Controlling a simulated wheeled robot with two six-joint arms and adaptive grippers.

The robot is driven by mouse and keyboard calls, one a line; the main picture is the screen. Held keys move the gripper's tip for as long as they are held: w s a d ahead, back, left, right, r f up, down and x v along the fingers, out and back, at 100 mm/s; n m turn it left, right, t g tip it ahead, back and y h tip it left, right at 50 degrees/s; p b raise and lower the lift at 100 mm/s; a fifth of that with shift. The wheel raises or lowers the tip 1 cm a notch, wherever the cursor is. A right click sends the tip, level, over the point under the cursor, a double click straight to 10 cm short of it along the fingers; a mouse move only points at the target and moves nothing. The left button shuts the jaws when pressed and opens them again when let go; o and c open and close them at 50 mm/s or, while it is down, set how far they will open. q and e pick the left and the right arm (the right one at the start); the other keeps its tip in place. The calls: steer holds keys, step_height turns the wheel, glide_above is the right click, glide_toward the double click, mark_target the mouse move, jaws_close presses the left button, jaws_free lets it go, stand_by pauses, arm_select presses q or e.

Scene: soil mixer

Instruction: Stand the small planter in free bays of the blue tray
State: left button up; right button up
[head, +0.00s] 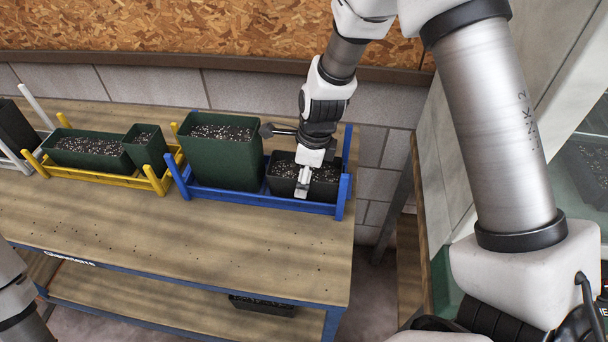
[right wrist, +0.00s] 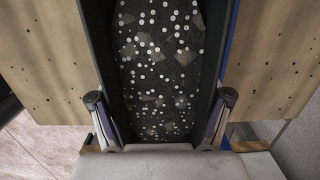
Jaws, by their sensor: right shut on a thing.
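The small planter (head: 328,190) is a dark, low box filled with speckled soil. It sits upright between the posts at the right end of the blue tray (head: 225,199), beside a tall green planter (head: 222,160). I cannot tell whether its base touches the tray floor. My right gripper (head: 302,187) comes down from above and is shut on the small planter. In the right wrist view the two fingers lie on either side of the small planter (right wrist: 165,60), against its walls. My left gripper is not in view.
A yellow tray (head: 105,178) to the left holds a long green planter (head: 88,150) and a smaller green one (head: 146,150). A white rack (head: 12,160) stands at the far left. The front of the bench top (head: 180,235) is clear. Another planter (head: 262,304) is on the lower shelf.

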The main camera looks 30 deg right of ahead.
steer(key=shift+w+f, duration=0.25)
steer(key=shift+w, duration=0.15)
steer(key=o, duration=1.2)
steer(key=shift+w, duration=0.1)
steer(key=shift+o, duration=0.2)
steer(key=shift+s+r, duration=0.15)
steer(key=shift+s, duration=0.1)
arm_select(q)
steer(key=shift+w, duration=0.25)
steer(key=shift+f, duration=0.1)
arm_select(e)
steer(key=shift+w, duration=0.1)
step_height(320, 180, up, 4)
steer(key=p, duration=0.5)
steer(key=shift+r+p, duration=0.25)
steer(key=shift+p, duration=0.15)
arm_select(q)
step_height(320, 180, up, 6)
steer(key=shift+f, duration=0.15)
